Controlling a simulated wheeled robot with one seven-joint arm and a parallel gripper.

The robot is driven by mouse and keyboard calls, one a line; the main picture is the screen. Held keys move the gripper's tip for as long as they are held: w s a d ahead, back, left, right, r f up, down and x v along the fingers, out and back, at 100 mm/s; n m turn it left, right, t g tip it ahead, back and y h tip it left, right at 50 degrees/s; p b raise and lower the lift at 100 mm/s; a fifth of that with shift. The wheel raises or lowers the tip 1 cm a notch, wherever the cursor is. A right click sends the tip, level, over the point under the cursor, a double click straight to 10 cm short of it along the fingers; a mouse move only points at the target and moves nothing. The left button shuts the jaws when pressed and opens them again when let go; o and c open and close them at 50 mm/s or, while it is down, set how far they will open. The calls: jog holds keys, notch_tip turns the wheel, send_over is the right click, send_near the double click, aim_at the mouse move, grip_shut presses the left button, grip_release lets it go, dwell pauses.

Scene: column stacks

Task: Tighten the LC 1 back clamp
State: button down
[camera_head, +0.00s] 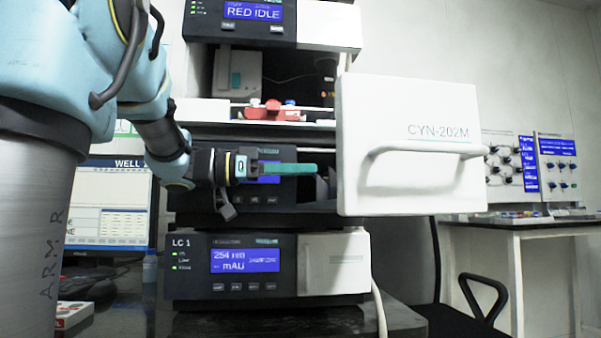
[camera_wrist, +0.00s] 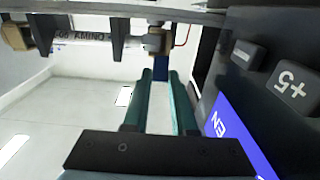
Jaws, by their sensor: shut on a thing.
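My gripper (camera_head: 290,169) has long teal fingers and reaches in front of the dark module above the one labelled LC 1 (camera_head: 270,284). In the wrist view my gripper (camera_wrist: 161,76) is shut on a small blue tab (camera_wrist: 161,61). The tab adjoins a brass-coloured fitting (camera_wrist: 156,41) at the end of a pale, lettered column (camera_wrist: 82,36). Another brass-coloured end (camera_wrist: 17,36) shows at the far left. I cannot tell from the lettering which clamp this is. In the head view the tab and column are hidden by the open white door and my fingers.
The open white door (camera_head: 410,190) marked CYN-202M stands out just right of my fingertips. Dark brackets (camera_wrist: 118,40) flank the column, and a dark panel with buttons (camera_wrist: 292,88) lies close on the right in the wrist view. A red holder (camera_head: 268,111) sits on the shelf above.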

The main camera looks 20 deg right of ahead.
jog(key=c, duration=0.7)
grip_release()
jog(key=a, duration=0.7)
jog(key=w+a, duration=0.1)
jog(key=a, duration=0.2)
jog(key=shift+w+a+f, duration=0.1)
jog(key=shift+a+f, duration=0.05)
jog(key=shift+a, duration=0.25)
